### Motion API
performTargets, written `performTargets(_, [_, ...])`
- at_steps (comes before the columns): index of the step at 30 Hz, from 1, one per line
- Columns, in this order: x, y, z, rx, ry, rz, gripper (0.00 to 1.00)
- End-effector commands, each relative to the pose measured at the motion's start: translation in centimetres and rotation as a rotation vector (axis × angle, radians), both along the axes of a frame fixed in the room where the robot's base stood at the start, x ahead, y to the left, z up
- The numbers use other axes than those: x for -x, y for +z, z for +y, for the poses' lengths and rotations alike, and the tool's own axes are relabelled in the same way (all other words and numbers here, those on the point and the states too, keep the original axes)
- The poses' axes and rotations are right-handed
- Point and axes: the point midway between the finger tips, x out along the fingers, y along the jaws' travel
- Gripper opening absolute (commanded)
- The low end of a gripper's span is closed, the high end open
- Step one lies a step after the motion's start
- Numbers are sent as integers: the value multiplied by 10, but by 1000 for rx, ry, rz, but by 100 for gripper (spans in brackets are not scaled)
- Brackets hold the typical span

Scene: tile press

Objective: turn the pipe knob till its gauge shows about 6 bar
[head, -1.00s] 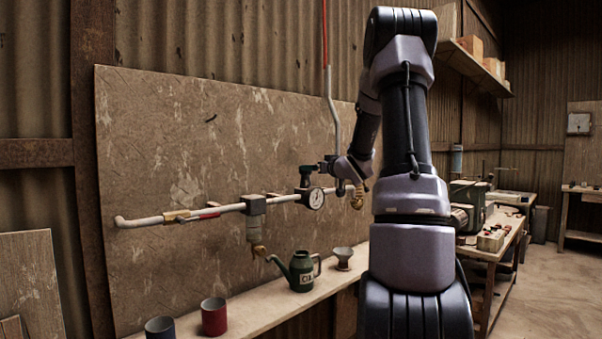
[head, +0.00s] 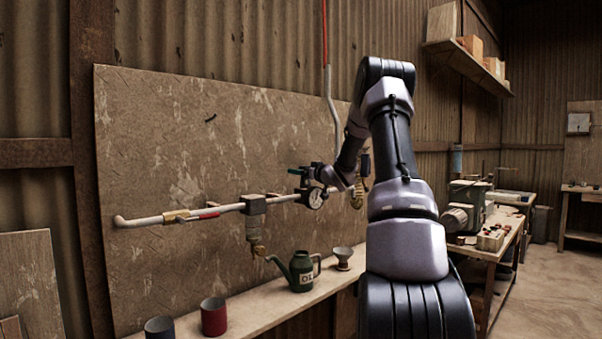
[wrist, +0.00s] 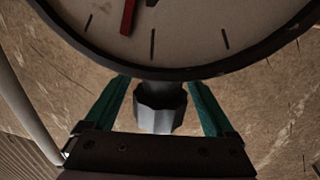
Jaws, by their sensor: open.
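The round gauge (head: 315,199) with a pale face and dark rim sits on the pipe in the head view. In the wrist view the gauge (wrist: 165,25) fills the top, cut off by the frame, with its red needle pointing downward near a tick; its numbers cannot be read. A dark grey faceted knob (wrist: 158,112) appears between the green fingers of my gripper (wrist: 157,88). The fingers stand open, one on each side, with visible gaps to the knob. In the head view my gripper (head: 305,171) is just above the gauge, hiding the knob.
The pale pipe (head: 155,220) runs along a worn board (head: 170,140), with a yellow fitting and red lever. Below, a shelf (head: 260,312) holds a green oil can (head: 303,272), a small funnel cup (head: 343,257), a red cup (head: 214,317) and a blue cup (head: 160,328).

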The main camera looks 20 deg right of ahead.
Motion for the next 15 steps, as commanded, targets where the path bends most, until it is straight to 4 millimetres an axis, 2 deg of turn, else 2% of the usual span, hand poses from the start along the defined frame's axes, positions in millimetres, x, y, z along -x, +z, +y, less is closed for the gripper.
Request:
performTargets(9, [-3,0,0,0,-1,1,89])
performTargets(11, [-3,0,0,0,-1,1,70])
performTargets(15, [-3,0,0,0,-1,1,16])
